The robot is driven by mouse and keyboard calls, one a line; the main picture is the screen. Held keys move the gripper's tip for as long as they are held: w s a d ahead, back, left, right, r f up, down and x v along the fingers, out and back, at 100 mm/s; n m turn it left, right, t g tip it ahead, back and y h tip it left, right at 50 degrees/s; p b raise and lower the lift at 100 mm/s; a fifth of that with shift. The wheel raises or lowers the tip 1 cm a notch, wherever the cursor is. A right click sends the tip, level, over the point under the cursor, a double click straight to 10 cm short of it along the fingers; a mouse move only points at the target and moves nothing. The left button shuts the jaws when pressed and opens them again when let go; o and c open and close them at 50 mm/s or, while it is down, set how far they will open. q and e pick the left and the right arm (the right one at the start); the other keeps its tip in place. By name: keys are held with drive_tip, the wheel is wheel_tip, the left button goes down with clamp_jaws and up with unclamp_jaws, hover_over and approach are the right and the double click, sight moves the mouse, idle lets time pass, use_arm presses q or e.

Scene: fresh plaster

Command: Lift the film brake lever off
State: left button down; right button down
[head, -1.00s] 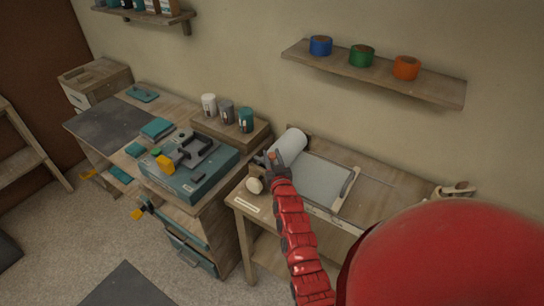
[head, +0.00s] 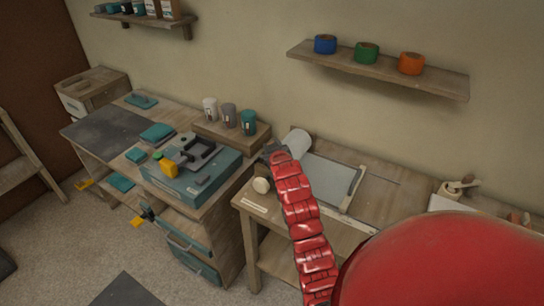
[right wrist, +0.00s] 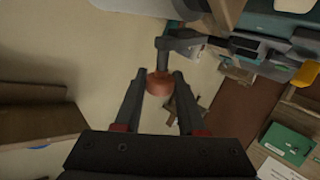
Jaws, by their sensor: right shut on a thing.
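The film brake lever shows in the right wrist view as a dark bar with an orange-red knob (right wrist: 159,84) between my fingers. My right gripper (right wrist: 159,77) is shut on it, one dark finger on each side of the knob. In the head view my right gripper (head: 272,150) is at the left end of the white film roll (head: 297,141), at the back of the film table (head: 380,190). The lever is mostly hidden there by my red arm. I cannot tell whether the lever is clear of its mount. My left gripper is not in view.
A workbench with a teal machine (head: 190,175) stands left of the film table. Several cups stand on a wooden riser (head: 262,133) behind it. A wall shelf (head: 380,72) with blue, green and orange rolls hangs above.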

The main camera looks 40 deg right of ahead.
drive_tip(key=shift+w+a+r+n+g+b, duration=0.3)
drive_tip(key=shift+w+r+n+g+b, duration=0.1)
drive_tip(key=shift+w+n+g+b, duration=0.25)
drive_tip(key=shift+w+a+r+n+g+b, duration=0.1)
drive_tip(key=shift+w+a+n+g+b, duration=0.1)
drive_tip(key=shift+w+g+b, duration=0.15)
drive_tip(key=shift+w+a+r+n+g+b, duration=0.1)
drive_tip(key=shift+w+n+g+b, duration=0.1)
drive_tip(key=shift+w+g, duration=0.1)
drive_tip(key=shift+w+a+r+n+g+b, duration=0.1)
drive_tip(key=shift+w+a+n+g+b, duration=0.15)
drive_tip(key=shift+w+g, duration=0.25)
drive_tip(key=shift+w+a+r+n+g+b, duration=0.1)
drive_tip(key=shift+w+n+g+b, duration=0.25)
drive_tip(key=shift+g, duration=0.25)
drive_tip(key=shift+w, duration=0.2)
drive_tip(key=c, duration=0.5)
unclamp_jaws()
drive_tip(key=shift+w, duration=0.1)
